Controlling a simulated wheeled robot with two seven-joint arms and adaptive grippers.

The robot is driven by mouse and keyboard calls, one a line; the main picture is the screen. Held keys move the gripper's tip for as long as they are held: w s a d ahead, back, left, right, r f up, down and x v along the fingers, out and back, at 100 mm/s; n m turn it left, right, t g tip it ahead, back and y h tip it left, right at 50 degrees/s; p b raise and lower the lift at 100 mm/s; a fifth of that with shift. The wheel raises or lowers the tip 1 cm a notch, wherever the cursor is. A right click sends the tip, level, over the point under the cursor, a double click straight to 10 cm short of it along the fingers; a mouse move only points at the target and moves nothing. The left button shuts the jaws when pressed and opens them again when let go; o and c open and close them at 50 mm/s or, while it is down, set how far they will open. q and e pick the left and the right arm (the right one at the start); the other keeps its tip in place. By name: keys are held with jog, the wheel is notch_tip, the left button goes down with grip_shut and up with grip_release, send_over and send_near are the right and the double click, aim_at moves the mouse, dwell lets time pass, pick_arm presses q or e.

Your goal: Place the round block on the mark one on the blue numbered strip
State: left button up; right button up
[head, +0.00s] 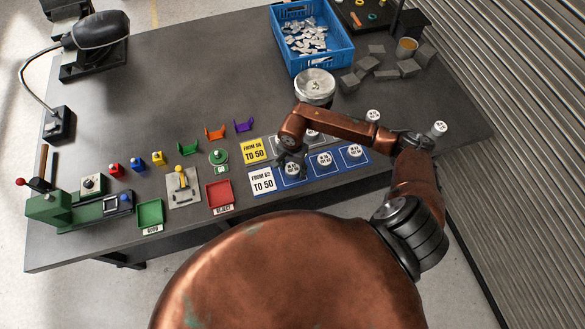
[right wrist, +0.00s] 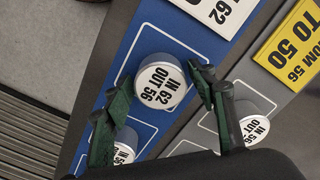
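The blue numbered strip (head: 275,187) lies near the table's front edge, with a "FROM 62 TO 50" card at its left end. A round block (right wrist: 161,86) marked "IN 62 OUT 56" stands upright at the strip's first place beside the card. My right gripper (head: 290,160) is over this block in the head view. In the right wrist view its green fingers (right wrist: 157,82) are apart, one on each side of the block, with a visible gap at the left finger. More round blocks (head: 324,159) (head: 355,151) stand further right on the strip. My left gripper is out of view.
A grey strip with a yellow card (head: 254,151) lies just behind, with a round block (right wrist: 254,130) on it. Loose round blocks (head: 373,116) (head: 440,128) stand to the right. A silver vessel (head: 315,86) and blue crate (head: 283,55) are behind. A red tray (head: 220,196) is left.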

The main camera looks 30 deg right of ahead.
aim_at(293, 168)
jog(key=shift+o, duration=0.4)
jog(key=shift+r, duration=0.2)
notch_tip(293, 168, up, 12)
jog(key=b, duration=0.1)
dwell(0.5)
